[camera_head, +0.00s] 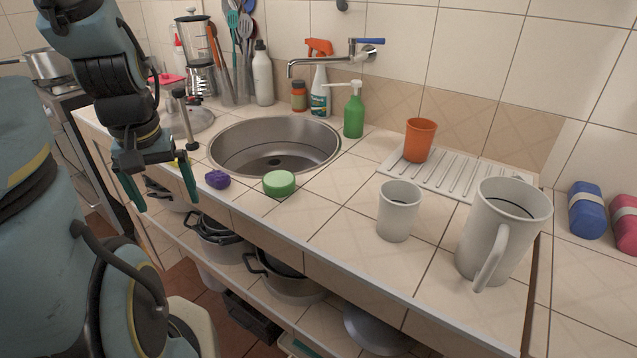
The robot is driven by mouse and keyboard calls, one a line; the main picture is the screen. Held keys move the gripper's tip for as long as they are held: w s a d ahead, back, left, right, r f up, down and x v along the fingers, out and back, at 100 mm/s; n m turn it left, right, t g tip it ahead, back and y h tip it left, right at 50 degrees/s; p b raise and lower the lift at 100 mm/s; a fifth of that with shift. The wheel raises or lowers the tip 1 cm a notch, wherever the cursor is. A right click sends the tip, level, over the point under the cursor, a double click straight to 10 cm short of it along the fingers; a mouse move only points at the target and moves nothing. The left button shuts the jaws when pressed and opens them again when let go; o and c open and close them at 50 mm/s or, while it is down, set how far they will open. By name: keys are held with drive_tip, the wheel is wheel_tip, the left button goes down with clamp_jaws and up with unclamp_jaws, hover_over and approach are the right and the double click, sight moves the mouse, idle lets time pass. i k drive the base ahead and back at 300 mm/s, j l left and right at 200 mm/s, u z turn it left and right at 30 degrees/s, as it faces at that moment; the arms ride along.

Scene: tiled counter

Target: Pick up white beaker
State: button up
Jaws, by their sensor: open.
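A small white beaker (398,212) without a handle stands upright on the tiled counter (330,215), right of the middle. A larger white jug (500,232) with a handle stands close to its right. My gripper (163,192) hangs at the left, in front of the counter's front edge, with its two green-tipped fingers spread apart and nothing between them. It is well to the left of the white beaker, with the sink and the sponges between them.
A round sink (275,146) is set in the counter. A green sponge (279,183) and a purple sponge (217,179) lie near the front edge. An orange cup (420,140) stands on the ribbed drainer (450,177) behind the beaker.

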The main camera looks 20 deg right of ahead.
sight(399, 200)
drive_tip(key=k+l+u, duration=0.15)
drive_tip(key=u, duration=0.35)
drive_tip(key=k+l+u, duration=0.1)
drive_tip(key=k+u, duration=0.2)
drive_tip(key=u, duration=0.15)
drive_tip(key=k+j+u, duration=0.1)
drive_tip(key=k+u, duration=0.15)
drive_tip(key=k, duration=0.85)
